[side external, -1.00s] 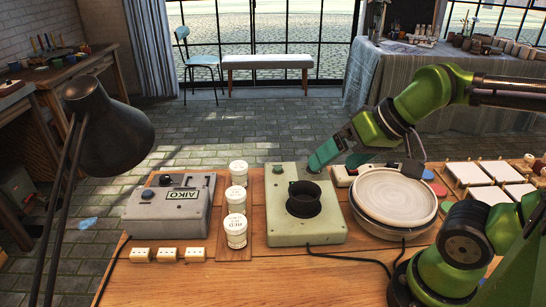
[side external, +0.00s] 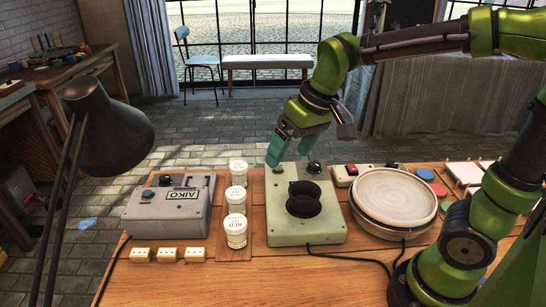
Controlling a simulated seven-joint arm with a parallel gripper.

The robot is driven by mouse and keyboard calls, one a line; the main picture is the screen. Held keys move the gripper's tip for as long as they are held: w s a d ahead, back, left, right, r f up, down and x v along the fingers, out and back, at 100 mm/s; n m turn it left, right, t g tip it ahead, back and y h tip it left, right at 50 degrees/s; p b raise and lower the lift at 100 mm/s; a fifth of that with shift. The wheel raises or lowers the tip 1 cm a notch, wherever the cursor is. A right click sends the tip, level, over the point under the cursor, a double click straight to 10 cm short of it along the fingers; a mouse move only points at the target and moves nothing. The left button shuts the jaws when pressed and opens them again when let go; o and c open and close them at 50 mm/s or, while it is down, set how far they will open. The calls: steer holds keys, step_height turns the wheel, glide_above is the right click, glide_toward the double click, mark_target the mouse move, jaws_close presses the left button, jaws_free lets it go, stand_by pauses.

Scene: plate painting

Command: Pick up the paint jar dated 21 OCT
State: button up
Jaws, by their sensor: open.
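Three white paint jars stand in a row on a narrow wooden board (side external: 222,254): a back jar (side external: 238,172), a middle jar (side external: 236,199) and a front jar (side external: 235,231). Their lids and sides bear dark writing that is too small to read surely, so I cannot tell which is dated 21 OCT. My gripper (side external: 289,161), with teal fingers, is open and empty. In the picture it is up and to the right of the jars, over the back edge of the pale green machine, apart from every jar.
A round plate (side external: 394,195) sits at right. The table front is clear.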

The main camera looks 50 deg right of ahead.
mark_target(235, 192)
steer(key=w+a+f+n+g+h, duration=0.1)
steer(key=w+a+f+n+g, duration=0.1)
steer(key=w+n, duration=0.45)
steer(key=w+a+f+n+g+h, duration=0.15)
steer(key=w+n, duration=0.25)
steer(key=w, duration=0.5)
steer(key=shift+y, duration=0.35)
steer(key=f, duration=1)
steer(key=shift+s+d+f, duration=0.15)
steer(key=shift+s+d, duration=0.05)
steer(key=shift+w+d+f, duration=0.1)
steer(key=shift+d+f, duration=0.05)
steer(key=shift+f, duration=1.15)
steer(key=shift+w+d+f, duration=0.1)
steer(key=shift+f, duration=1.2)
steer(key=c, duration=1.1)
steer(key=shift+c, duration=0.4)
steer(key=shift+r, duration=0.1)
